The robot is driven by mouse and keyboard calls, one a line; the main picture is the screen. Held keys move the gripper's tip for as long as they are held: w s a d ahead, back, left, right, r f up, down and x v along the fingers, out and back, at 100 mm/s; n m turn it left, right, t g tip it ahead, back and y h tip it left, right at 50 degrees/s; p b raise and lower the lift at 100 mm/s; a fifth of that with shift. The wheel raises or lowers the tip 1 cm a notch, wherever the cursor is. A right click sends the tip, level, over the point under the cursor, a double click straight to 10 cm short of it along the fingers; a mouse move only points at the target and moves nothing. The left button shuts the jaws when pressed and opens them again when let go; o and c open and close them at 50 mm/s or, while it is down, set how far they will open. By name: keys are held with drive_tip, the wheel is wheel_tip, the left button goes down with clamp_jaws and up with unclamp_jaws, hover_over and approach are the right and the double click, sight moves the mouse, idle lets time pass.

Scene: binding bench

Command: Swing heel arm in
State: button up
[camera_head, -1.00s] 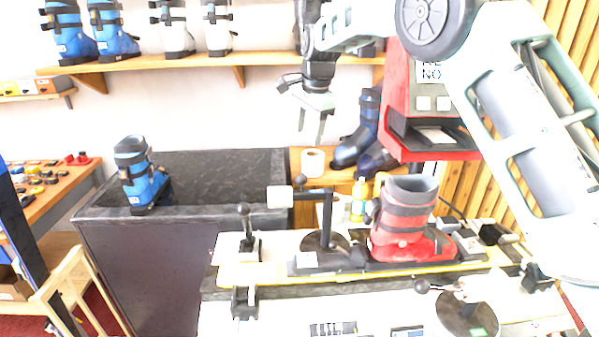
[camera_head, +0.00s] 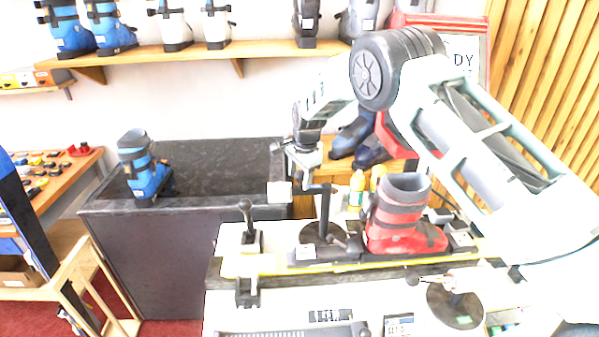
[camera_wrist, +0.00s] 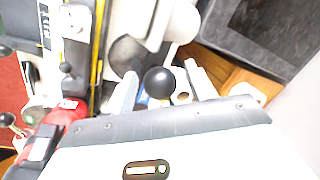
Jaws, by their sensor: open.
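My gripper (camera_head: 308,178) is open and pointing down over the heel arm. In the wrist view a black ball knob (camera_wrist: 159,82) shows between my two spread fingers (camera_wrist: 163,88). I cannot tell whether either finger touches it.
A black lever with a ball top (camera_head: 246,212) stands at the fixture's left. My arm covers the right side.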

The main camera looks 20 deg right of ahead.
drive_tip(key=shift+f, duration=0.3)
clamp_jaws()
